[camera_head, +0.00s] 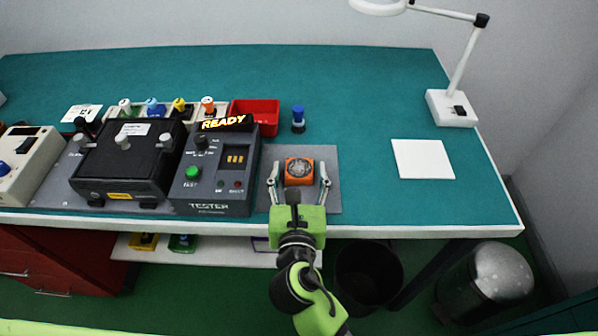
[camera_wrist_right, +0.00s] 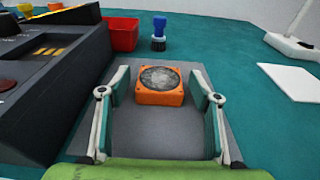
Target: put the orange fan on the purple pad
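The orange fan (camera_head: 299,171) is a small square block with a dark round face, lying flat on a grey mat (camera_head: 327,205) to the right of the tester. It also shows in the right wrist view (camera_wrist_right: 160,87). My right gripper (camera_head: 298,181) is open, with one finger on each side of the fan and visible gaps between. In the wrist view its fingertips (camera_wrist_right: 159,80) stand left and right of the fan. My left gripper is not in view. No whole purple pad shows; a small purple edge (camera_head: 262,244) shows on the shelf below, partly behind my right arm.
The dark tester (camera_head: 215,180) with a lit READY sign stands close left of the fan. A red bin (camera_head: 262,113) and a blue-topped brush-like item (camera_head: 298,119) stand behind. A white sheet (camera_head: 423,159) and lamp base (camera_head: 451,109) are at right. The back of the green bench is clear.

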